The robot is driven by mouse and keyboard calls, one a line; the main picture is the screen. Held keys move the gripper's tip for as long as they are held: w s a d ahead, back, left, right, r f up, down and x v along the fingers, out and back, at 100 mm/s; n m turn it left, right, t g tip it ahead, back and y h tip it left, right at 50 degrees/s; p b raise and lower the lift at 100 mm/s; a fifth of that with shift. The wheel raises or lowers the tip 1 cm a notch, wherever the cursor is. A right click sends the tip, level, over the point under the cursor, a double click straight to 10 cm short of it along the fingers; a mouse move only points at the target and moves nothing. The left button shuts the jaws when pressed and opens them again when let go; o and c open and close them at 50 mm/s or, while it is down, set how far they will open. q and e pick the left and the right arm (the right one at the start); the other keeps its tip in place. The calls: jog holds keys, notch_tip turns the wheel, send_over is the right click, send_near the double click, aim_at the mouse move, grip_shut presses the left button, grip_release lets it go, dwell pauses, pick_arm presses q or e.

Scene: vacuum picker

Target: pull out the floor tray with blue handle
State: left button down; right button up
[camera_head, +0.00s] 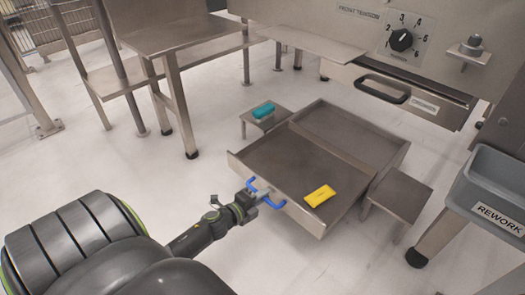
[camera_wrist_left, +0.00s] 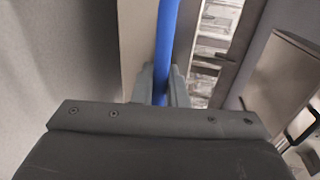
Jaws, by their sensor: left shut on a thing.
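The floor tray (camera_head: 280,168) is a shallow metal tray low over the floor, with a blue handle (camera_head: 276,204) on its front face. It stands well forward of a second metal tray section (camera_head: 345,135) behind it. My left gripper (camera_head: 262,193) is at the front face, shut on the blue handle. In the left wrist view the blue bar (camera_wrist_left: 166,50) runs between the two grey fingers (camera_wrist_left: 160,85). A yellow block (camera_head: 319,195) lies in the tray at its right front. My right gripper is not in view.
A teal block (camera_head: 264,110) lies on a small low stand (camera_head: 280,119) left of the tray. Another low stand (camera_head: 402,194) is on the right. A grey REWORK bin (camera_head: 487,190) is at the right edge. A black-handled drawer (camera_head: 395,92) is above. Floor in front is clear.

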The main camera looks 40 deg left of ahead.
pick_arm(q)
jog(key=c, duration=1.8)
grip_release()
jog(key=p+v, duration=0.1)
jog(key=v, duration=1.6)
jog(key=shift+s+a, duration=0.15)
jog(key=shift+s, duration=0.05)
